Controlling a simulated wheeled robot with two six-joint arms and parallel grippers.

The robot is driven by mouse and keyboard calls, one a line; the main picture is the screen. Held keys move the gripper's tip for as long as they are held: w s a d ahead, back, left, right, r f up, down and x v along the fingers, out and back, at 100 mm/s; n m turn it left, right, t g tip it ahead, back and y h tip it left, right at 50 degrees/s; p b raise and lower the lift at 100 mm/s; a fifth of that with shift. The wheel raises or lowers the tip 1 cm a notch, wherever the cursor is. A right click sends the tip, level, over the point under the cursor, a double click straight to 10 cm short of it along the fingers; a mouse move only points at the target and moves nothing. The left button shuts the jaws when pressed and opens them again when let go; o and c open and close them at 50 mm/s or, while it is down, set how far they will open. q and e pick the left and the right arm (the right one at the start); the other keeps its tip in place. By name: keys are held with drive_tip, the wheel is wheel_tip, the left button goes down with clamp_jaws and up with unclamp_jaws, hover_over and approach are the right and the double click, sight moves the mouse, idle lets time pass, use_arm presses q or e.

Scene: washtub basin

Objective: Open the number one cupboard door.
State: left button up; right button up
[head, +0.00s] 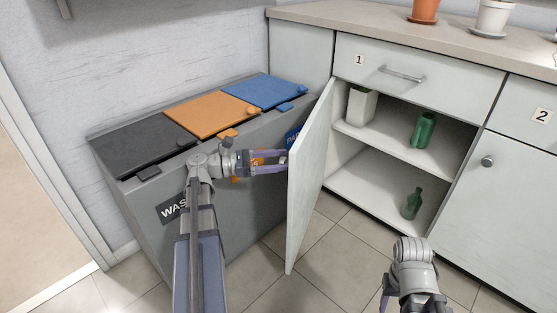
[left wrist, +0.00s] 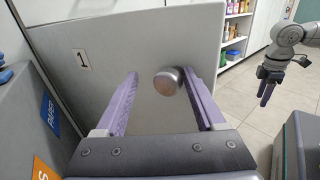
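The number one cupboard door (head: 311,180) stands swung wide out from the cupboard, below the drawer with the "1" label (head: 359,60). Its outer face shows in the left wrist view (left wrist: 120,50), with a "1" label (left wrist: 82,60) and a round metal knob (left wrist: 168,81). My left gripper (head: 284,161) is at the door's outer face. In the left wrist view its fingers are apart, with the knob between them, closer to the right finger. My right gripper (left wrist: 267,88) hangs to the right, clear of the door; its finger opening is unclear.
A grey waste bin unit (head: 150,205) with black, orange and blue lids stands left of the door. Inside the cupboard are two green bottles (head: 423,130) and a white container (head: 361,106) on shelves. The number two cupboard (head: 490,195) is closed. Tiled floor lies below.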

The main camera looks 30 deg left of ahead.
idle(0.3)
wheel_tip(320, 180, up, 10)
drive_tip(key=p, duration=1)
drive_tip(key=shift+s, duration=0.1)
